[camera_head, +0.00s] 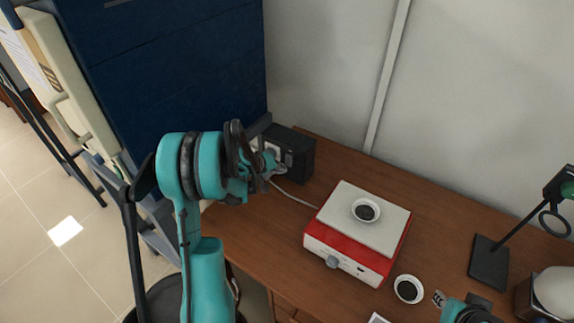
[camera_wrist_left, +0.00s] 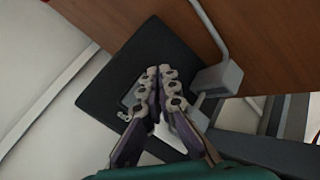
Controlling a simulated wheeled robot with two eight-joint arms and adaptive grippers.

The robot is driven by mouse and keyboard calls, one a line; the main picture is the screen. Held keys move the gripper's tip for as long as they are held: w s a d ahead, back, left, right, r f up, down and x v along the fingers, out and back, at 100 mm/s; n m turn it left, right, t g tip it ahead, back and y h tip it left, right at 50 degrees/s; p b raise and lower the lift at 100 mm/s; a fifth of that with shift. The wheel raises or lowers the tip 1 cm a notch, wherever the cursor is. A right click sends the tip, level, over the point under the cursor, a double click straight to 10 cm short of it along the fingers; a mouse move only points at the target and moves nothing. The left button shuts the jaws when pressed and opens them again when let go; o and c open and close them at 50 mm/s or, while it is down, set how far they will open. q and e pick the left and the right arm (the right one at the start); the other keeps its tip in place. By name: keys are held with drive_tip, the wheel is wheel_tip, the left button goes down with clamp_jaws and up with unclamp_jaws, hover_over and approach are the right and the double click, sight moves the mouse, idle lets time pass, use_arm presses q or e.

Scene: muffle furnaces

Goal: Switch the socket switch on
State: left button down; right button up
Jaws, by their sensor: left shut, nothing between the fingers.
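The black socket box (camera_head: 302,155) stands on the desk against the dark blue cabinet. In the left wrist view the box (camera_wrist_left: 98,103) lies behind my fingers, with a light switch plate (camera_wrist_left: 128,97) partly hidden by them. A grey plug (camera_wrist_left: 218,77) with a cable sits beside the fingers. My left gripper (camera_head: 281,168) is shut and empty, with its tips at the front of the box; they also show in the left wrist view (camera_wrist_left: 160,70). I cannot tell whether they touch the switch. My right gripper (camera_head: 437,298) is low at the right, its finger state unclear.
A red and white hot plate (camera_head: 350,256) with a small dish (camera_head: 366,211) on it stands right of the box. Another dish (camera_head: 408,289) is near the right gripper. A black stand (camera_head: 490,262) is at the right.

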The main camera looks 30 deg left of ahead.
use_arm(q)
drive_tip(key=shift+w, duration=0.2)
idle(0.7)
drive_tip(key=shift+w, duration=0.25)
drive_tip(key=shift+w+f+b, duration=0.1)
drive_tip(key=shift+w+b, duration=0.2)
drive_tip(key=shift+w, duration=0.05)
idle(0.7)
drive_tip(key=shift+s, duration=0.1)
drive_tip(key=shift+s, duration=0.75)
drive_tip(key=s, duration=0.2)
drive_tip(key=s+r, duration=0.1)
drive_tip(key=s, duration=0.2)
drive_tip(key=shift+a, duration=0.2)
idle(0.4)
